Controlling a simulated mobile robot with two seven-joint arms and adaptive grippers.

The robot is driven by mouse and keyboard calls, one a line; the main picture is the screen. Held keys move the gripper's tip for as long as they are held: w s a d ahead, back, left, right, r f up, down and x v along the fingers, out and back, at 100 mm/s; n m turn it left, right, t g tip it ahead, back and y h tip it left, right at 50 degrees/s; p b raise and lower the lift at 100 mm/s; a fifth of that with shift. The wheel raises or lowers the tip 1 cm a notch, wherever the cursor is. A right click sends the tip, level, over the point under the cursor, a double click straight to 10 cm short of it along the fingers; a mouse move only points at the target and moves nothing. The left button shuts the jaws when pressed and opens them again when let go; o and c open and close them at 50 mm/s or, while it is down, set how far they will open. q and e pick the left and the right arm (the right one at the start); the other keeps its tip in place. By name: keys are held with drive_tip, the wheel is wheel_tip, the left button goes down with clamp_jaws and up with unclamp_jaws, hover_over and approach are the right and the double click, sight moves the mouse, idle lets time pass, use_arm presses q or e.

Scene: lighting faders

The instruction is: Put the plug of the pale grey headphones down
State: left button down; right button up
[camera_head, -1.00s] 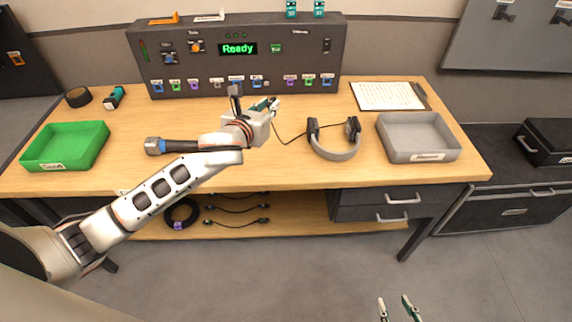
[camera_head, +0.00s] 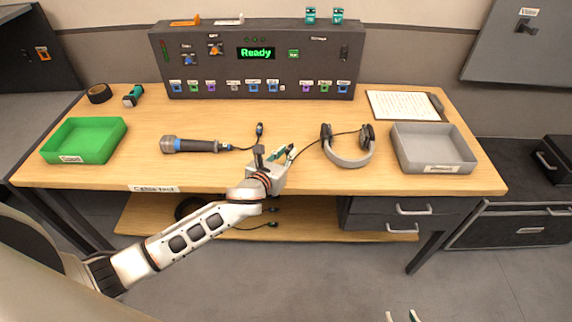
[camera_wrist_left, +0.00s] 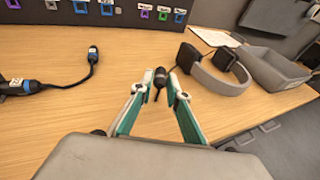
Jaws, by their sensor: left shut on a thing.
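The pale grey headphones (camera_head: 350,158) lie on the wooden desk, right of centre, and also show in the left wrist view (camera_wrist_left: 222,82). A dark cable runs from them to my left gripper (camera_head: 285,151). In the left wrist view my left gripper (camera_wrist_left: 161,80) is shut on the dark plug (camera_wrist_left: 159,79), which sits between its fingertips. The gripper is over the desk's front part, left of the headphones. Whether the plug touches the desk I cannot tell. My right gripper (camera_head: 402,316) shows only its fingertips at the bottom edge, apart and empty.
A microphone (camera_head: 190,145) with a short cable lies left of my left gripper. A green tray (camera_head: 84,158) stands at the left, a grey tray (camera_head: 438,170) at the right. The fader console (camera_head: 255,75) stands behind. The desk between the gripper and the console is mostly clear.

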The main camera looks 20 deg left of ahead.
use_arm(q)
wheel_tip(320, 180, down, 4)
drive_tip(key=shift+f+b, duration=0.1)
drive_tip(key=shift+b, duration=0.5)
drive_tip(key=shift+f, duration=0.25)
use_arm(e)
drive_tip(key=shift+w+a+r+y, duration=0.2)
drive_tip(key=shift+w+a+r, duration=0.1)
drive_tip(key=shift+a, duration=0.15)
drive_tip(key=shift+w+a+r+y, duration=0.2)
drive_tip(key=shift+w+a, duration=0.05)
drive_tip(key=shift+a, duration=0.15)
use_arm(q)
drive_tip(key=shift+f+b, duration=0.3)
drive_tip(key=shift+f, duration=0.15)
use_arm(e)
drive_tip(key=shift+f, duration=0.3)
use_arm(q)
drive_tip(key=shift+s+f, duration=0.1)
drive_tip(key=shift+f, duration=0.1)
